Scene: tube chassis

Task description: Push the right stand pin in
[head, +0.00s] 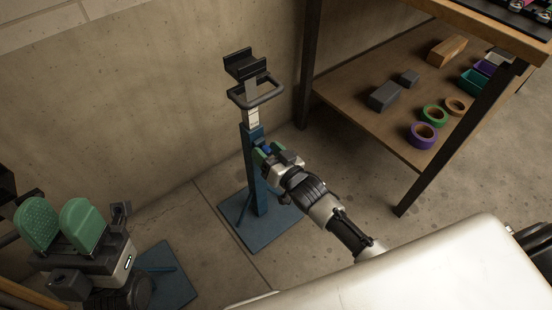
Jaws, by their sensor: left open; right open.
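The right stand (254,185) is upright against the wall, with a blue post on a flat blue base. Its pale inner post carries a black cradle and a bar handle at the top. My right gripper (267,151) is at the upper part of the blue post, with its green fingertips close to it. A small bit of blue shows between the fingertips; I cannot tell whether it is the pin. The fingers hide that spot, and contact is unclear. My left gripper (60,223) is open and empty at the lower left, its green pads apart.
Another blue base (172,277) lies on the floor at lower left, partly hidden by my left gripper. A wooden shelf unit (345,106) at right holds tape rolls (422,135), grey blocks (384,96) and bins. Its dark leg (425,185) stands right of my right arm. The concrete floor between is clear.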

